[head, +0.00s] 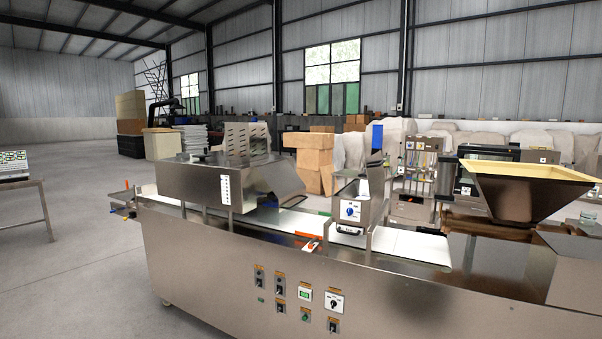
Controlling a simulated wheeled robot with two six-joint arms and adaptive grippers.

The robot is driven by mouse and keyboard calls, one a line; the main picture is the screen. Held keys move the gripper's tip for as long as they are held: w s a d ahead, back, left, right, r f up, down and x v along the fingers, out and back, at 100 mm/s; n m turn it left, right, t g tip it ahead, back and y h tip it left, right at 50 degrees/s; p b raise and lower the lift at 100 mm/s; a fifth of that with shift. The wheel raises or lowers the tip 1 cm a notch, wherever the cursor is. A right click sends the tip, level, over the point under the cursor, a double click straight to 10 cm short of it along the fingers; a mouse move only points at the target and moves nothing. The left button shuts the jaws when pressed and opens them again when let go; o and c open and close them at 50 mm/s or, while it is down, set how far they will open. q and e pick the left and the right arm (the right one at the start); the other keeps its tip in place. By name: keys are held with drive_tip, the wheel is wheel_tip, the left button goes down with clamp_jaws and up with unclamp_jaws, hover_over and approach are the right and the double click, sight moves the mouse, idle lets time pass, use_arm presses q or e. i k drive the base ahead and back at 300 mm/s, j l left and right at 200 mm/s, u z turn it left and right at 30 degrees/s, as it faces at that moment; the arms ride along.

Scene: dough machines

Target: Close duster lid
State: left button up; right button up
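The duster (372,214) is a small steel box set over the white conveyor belt, right of the picture's middle. It has a white front panel with a blue knob (350,211). Its lid (376,168) appears to stand up at the back of the box, seen nearly edge-on, so it looks open. The inside of the duster is mostly hidden. Neither of my grippers is in the head view.
The long steel machine (215,262) fills the foreground, with switches on its front. A larger steel housing (190,187) covers the belt at left. A wide hopper (512,194) stands at right. Stacked cartons (313,162) stand behind. Open floor lies at left.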

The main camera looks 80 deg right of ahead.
sight(381, 171)
drive_tip(key=z, duration=3.2)
